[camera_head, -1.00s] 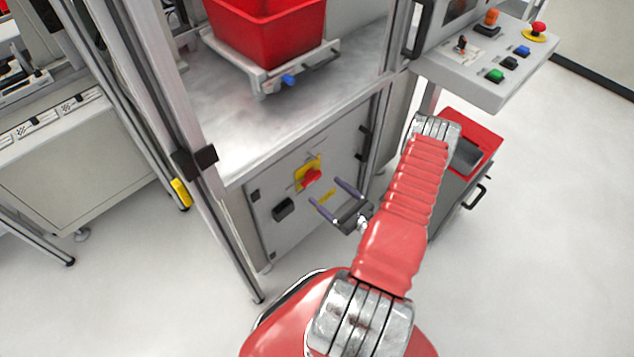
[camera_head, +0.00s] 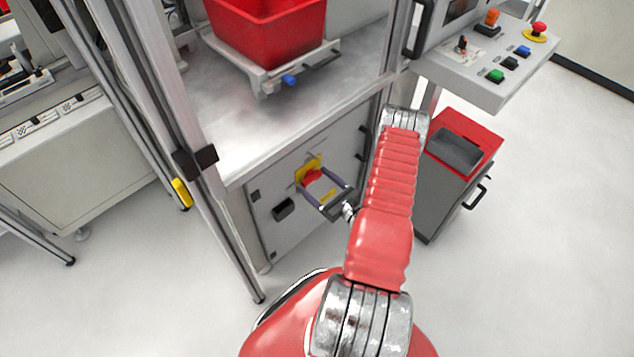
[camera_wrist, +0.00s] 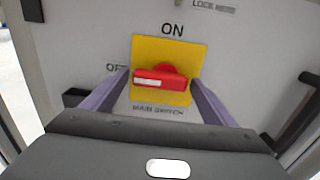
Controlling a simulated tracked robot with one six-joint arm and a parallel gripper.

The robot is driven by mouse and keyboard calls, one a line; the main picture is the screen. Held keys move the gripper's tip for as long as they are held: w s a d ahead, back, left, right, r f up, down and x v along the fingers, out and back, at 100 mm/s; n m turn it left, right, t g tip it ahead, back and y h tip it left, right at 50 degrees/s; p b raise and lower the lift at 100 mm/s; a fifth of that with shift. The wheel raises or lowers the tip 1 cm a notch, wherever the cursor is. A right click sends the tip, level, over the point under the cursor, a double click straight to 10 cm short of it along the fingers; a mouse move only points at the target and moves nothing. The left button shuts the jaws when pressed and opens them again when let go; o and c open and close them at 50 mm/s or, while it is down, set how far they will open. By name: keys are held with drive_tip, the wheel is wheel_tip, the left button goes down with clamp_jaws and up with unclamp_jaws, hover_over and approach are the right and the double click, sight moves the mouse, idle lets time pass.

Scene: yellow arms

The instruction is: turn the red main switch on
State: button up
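The red main switch (camera_wrist: 160,78) sits on a yellow plate (camera_wrist: 186,50) on the grey cabinet door. Its bar handle lies about level in the wrist view, with a white mark at its left end; "ON" is printed above the plate and part of an "OFF" label shows at the left. In the head view the switch (camera_head: 311,176) is partly behind my gripper (camera_head: 316,187). My gripper (camera_wrist: 158,90) is open, its two purple-grey fingers left and right of the handle. Whether they touch it I cannot tell.
A black door handle (camera_head: 284,209) is left of the switch. A red bin (camera_head: 265,35) stands on the shelf above. A control panel (camera_head: 500,65) with several buttons is at upper right, above a grey cart with a red top (camera_head: 470,125). The floor in front is free.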

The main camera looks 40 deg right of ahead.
drive_tip(key=c, duration=0.9)
drive_tip(key=shift+d, duration=0.1)
drive_tip(key=shift+m, duration=0.4)
drive_tip(key=m, duration=0.4)
drive_tip(key=shift+r, duration=0.15)
drive_tip(key=m, duration=0.4)
drive_tip(key=shift+d+r+m, duration=0.1)
drive_tip(key=shift+r+m, duration=0.05)
drive_tip(key=shift+m, duration=0.15)
drive_tip(key=m, duration=0.4)
drive_tip(key=shift+d+m, duration=0.2)
drive_tip(key=shift+m, duration=0.1)
drive_tip(key=m, duration=0.4)
drive_tip(key=shift+d, duration=0.15)
